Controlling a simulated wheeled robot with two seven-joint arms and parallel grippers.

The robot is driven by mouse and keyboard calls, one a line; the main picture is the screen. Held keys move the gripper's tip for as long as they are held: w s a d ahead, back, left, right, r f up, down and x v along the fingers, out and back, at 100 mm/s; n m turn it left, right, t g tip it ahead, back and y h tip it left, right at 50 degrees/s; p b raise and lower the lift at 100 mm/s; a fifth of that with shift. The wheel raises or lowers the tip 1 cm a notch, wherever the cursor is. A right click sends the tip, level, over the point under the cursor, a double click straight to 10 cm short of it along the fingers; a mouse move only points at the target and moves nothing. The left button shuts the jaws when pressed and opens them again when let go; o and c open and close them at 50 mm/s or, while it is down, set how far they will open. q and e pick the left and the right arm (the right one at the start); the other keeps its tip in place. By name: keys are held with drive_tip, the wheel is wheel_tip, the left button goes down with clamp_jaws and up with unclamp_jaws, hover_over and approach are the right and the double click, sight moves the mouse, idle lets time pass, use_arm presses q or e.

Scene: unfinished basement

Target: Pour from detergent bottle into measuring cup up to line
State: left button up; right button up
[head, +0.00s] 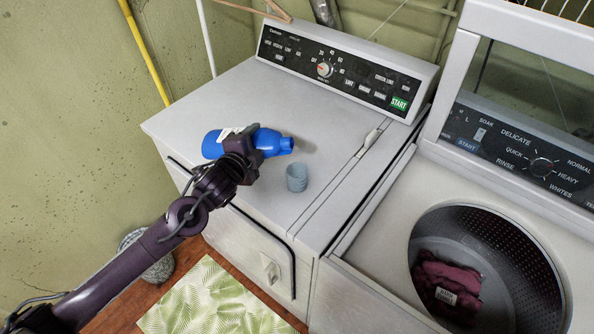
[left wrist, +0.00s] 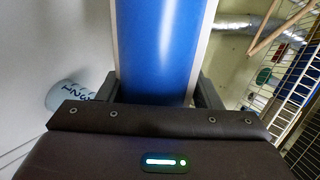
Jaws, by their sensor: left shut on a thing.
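A blue detergent bottle (head: 271,142) lies tilted on its side in the air, its neck and cap end pointing right. My left gripper (head: 246,156) is shut on the bottle above the dryer top. The bottle also fills the middle of the left wrist view (left wrist: 162,50), between the fingers (left wrist: 158,92). The cup shows at the left of the left wrist view (left wrist: 64,95) with dark markings. No stream of liquid is visible. My right gripper is not in view.
The white dryer (head: 205,110) has a control panel (head: 330,70) at its back. To the right, an open washer (head: 375,245) holds dark red cloth (head: 447,285) in its drum. A leaf-patterned mat (head: 215,300) lies on the floor. The dryer top around the cup is clear.

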use_arm(q)
drive_tip(key=shift+f+m+y+b, duration=0.4)
drive_tip(key=shift+f+m+b, duration=0.3)
drive_tip(key=shift+f+b, duration=0.4)
drive_tip(key=shift+r, duration=0.15)
